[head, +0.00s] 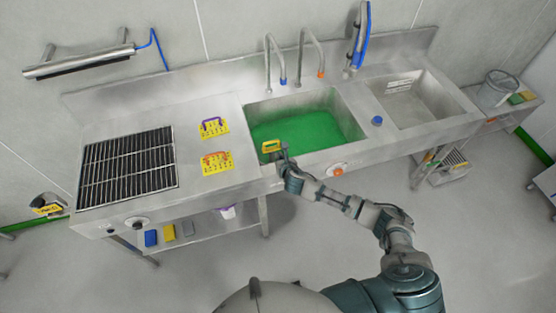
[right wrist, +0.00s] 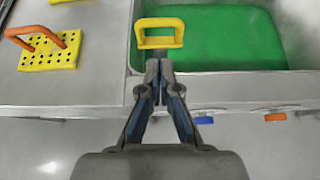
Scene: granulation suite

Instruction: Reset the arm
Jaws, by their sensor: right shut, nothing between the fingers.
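My right arm reaches from the lower right to the front edge of the left sink basin in the head view. My right gripper (head: 283,158) is shut and empty there, and its closed fingers fill the middle of the right wrist view (right wrist: 159,82). A yellow handle (head: 271,147) shows just beyond the fingertips, over the green-filled basin (head: 318,119). It also appears above the fingers in the right wrist view (right wrist: 160,24), not between them. What lies below the handle cannot be told. My left gripper is not in view.
On the steel counter (head: 160,210) lie yellow perforated plates with a purple handle (head: 214,127) and an orange handle (head: 217,162). A black grate (head: 128,169) is at left. Faucets (head: 272,60) stand behind the basin. A second sink (head: 408,105) is empty. The floor in front is clear.

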